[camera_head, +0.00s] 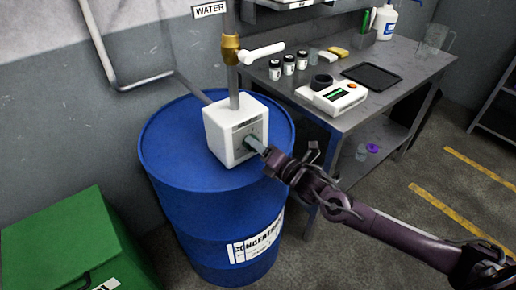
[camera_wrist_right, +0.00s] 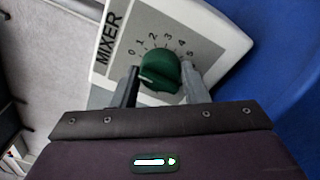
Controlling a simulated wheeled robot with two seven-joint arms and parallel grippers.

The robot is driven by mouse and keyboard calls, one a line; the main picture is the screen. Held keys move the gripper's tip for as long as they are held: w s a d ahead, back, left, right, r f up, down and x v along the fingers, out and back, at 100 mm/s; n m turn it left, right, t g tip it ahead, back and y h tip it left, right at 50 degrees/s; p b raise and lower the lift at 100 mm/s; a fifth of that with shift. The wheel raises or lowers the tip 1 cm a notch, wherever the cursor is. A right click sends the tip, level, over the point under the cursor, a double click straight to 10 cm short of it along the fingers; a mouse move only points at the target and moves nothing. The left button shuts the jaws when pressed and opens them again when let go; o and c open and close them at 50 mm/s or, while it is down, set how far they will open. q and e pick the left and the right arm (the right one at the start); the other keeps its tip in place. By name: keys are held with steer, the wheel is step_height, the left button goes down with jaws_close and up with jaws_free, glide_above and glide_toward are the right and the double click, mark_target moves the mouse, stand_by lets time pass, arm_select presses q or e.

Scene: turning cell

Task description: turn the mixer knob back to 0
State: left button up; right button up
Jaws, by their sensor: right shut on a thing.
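The mixer is a white box (camera_head: 228,128) on top of a blue drum. Its grey dial plate (camera_wrist_right: 205,45) reads MIXER with numbers 0 to 5 in an arc. The green knob (camera_wrist_right: 160,68) sits at the dial's middle. A pale mark shows on the knob's lower left side, on the 0 side of the arc; its exact reading is hard to tell. My right gripper (camera_wrist_right: 161,76) is shut on the knob, one finger on each side. In the head view my right gripper (camera_head: 256,147) reaches the box's front face and partly hides the knob. My left gripper is not in view.
The blue drum (camera_head: 185,165) stands under the mixer, with a water pipe (camera_head: 232,85) and white-handled valve (camera_head: 262,53) above. A metal table (camera_head: 400,75) with bottles, a white instrument (camera_head: 332,97) and a black tray (camera_head: 371,76) is close behind my right arm. A green bin (camera_head: 70,240) stands lower left.

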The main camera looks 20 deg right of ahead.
steer(key=shift+s+f, duration=0.1)
steer(key=shift+f, duration=0.05)
stand_by(0.4)
steer(key=o, duration=1)
steer(key=shift+c, duration=0.2)
steer(key=b+v, duration=0.1)
steer(key=v, duration=0.6)
steer(key=shift+s+d, duration=0.15)
steer(key=shift+s, duration=0.15)
